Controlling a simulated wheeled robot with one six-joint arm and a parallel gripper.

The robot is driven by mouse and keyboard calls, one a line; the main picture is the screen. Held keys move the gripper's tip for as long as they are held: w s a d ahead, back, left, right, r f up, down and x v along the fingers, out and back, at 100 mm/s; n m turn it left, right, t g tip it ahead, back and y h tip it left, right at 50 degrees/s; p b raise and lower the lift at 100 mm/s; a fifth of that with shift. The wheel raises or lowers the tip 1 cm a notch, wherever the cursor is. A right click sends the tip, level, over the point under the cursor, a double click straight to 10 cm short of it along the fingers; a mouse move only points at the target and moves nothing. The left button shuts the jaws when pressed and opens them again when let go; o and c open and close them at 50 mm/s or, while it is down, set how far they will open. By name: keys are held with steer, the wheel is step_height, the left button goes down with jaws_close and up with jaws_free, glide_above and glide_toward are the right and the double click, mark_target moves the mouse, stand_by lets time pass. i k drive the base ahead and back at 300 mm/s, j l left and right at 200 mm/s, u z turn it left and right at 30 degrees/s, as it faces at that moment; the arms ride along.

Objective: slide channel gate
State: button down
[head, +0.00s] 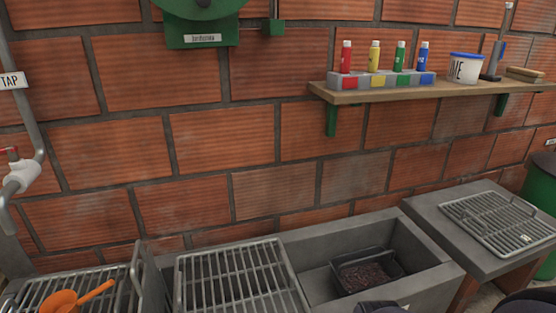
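A concrete channel (312,256) runs along the foot of the brick wall. One metal grate (238,276) with a handle lies over its middle, and another grate (75,293) lies at the left. An upright grey plate or frame (146,283) stands between these two grates; I cannot tell whether it is the channel gate. The right part of the channel is open and holds a black tray (345,264) with dark red-brown contents. I cannot make out my gripper. Dark rounded shapes are cut off at the bottom edge and I cannot tell what they are.
An orange scoop (62,302) lies on the left grate. A third grate (502,224) lies on a concrete slab (425,208) at the right. A wall shelf (430,92) carries several coloured bottles and a white tub (464,69). A tap pipe (22,178) is at the left.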

mark_target(152, 293)
steer(key=j+z, duration=0.3)
steer(key=j, duration=0.2)
steer(key=k, duration=0.4)
steer(key=u, duration=1.4)
